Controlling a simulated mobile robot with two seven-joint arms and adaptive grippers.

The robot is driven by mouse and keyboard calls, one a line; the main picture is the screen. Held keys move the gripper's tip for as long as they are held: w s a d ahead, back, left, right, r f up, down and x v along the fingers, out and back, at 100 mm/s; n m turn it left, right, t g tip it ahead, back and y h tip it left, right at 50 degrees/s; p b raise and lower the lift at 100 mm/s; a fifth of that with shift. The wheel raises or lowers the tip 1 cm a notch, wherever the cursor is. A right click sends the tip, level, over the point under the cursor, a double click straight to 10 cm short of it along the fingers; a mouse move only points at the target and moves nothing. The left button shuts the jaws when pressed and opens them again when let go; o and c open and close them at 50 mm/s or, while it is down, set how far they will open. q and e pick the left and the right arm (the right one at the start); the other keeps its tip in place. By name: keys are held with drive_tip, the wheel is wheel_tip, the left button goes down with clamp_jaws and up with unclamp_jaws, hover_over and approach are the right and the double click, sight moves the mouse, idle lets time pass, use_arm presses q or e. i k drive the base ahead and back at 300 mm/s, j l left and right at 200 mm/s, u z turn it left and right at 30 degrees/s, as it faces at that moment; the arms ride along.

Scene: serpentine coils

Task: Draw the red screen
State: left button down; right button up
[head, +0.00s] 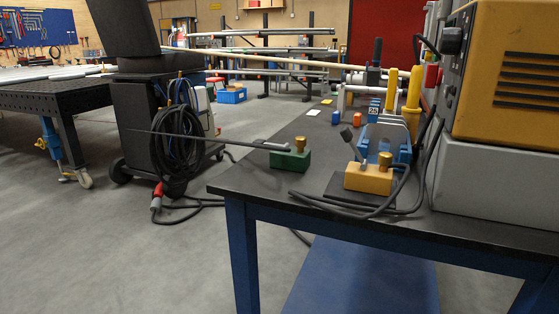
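A red screen (384,32) hangs upright at the back right, behind the workbench. Its top runs out of the picture, and its right side is partly hidden by the equipment on the bench. Its lower part is partly hidden by the things standing on the bench. No gripper of mine shows in the head view.
A dark workbench (240,180) with blue legs fills the right front. It carries a green block (290,160), a yellow block (368,178) and a large yellow machine (510,75). A black cart with coiled cable (175,145) stands left of it. Grey floor is clear at front left.

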sight(396, 22)
drive_tip(key=i+j+u, duration=0.2)
drive_tip(key=u, duration=0.25)
drive_tip(key=i+j+u, duration=0.25)
drive_tip(key=u, duration=0.2)
drive_tip(key=i+j+u, duration=0.2)
drive_tip(key=u, duration=0.25)
drive_tip(key=i+j+u, duration=0.25)
drive_tip(key=i, duration=0.45)
drive_tip(key=i+j+u, duration=0.25)
drive_tip(key=i, duration=0.5)
drive_tip(key=i+l+z, duration=0.1)
drive_tip(key=z, duration=0.3)
drive_tip(key=i+z, duration=0.55)
drive_tip(key=z, duration=0.25)
drive_tip(key=i+z, duration=0.2)
drive_tip(key=z, duration=0.15)
drive_tip(key=i+l+z, duration=0.2)
drive_tip(key=i+z, duration=0.2)
drive_tip(key=i+l+z, duration=0.1)
drive_tip(key=i+z, duration=0.7)
drive_tip(key=i+l+z, duration=0.35)
drive_tip(key=i+l, duration=0.3)
drive_tip(key=i, duration=0.15)
drive_tip(key=i+j, duration=0.3)
drive_tip(key=i, duration=0.25)
